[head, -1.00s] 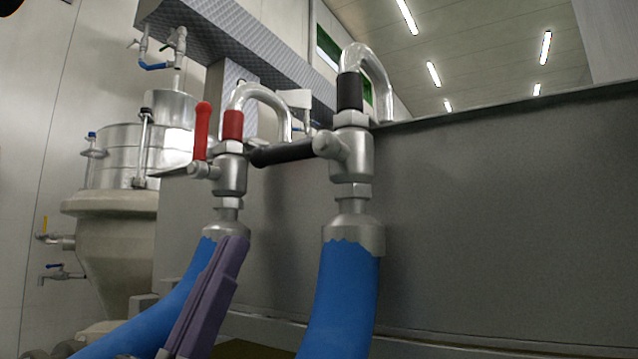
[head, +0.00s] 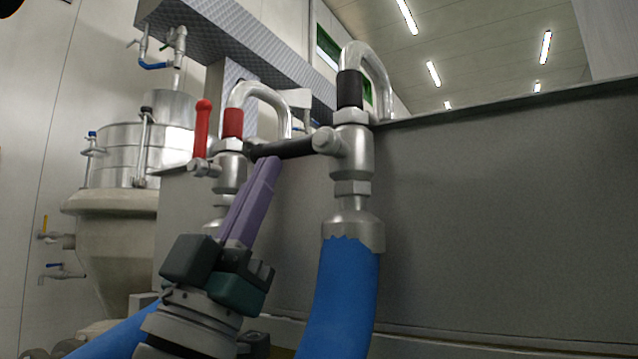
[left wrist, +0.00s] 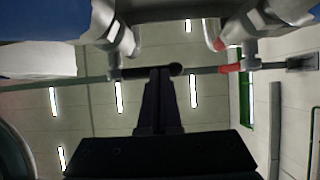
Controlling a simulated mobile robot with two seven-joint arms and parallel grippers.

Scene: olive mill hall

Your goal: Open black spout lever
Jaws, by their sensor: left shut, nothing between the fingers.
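The black spout lever (head: 285,149) sticks out level to the left from the metal valve (head: 352,150) under the black-collared spout. My left gripper (head: 268,165) has its purple fingers shut and empty. Its tips point up just below the lever's free end; I cannot tell whether they touch it. In the left wrist view the black lever (left wrist: 135,72) lies across the tips of the dark fingers (left wrist: 162,75). My left gripper hides part of the red-collared valve and its blue hose. My right gripper is not in view.
The red lever (head: 201,128) stands upright close left of my fingers, on the valve with the red collar (head: 233,123). A blue hose (head: 340,300) hangs below the black-collared valve. A grey tank wall (head: 500,220) rises behind. A steel vessel (head: 115,240) stands at left.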

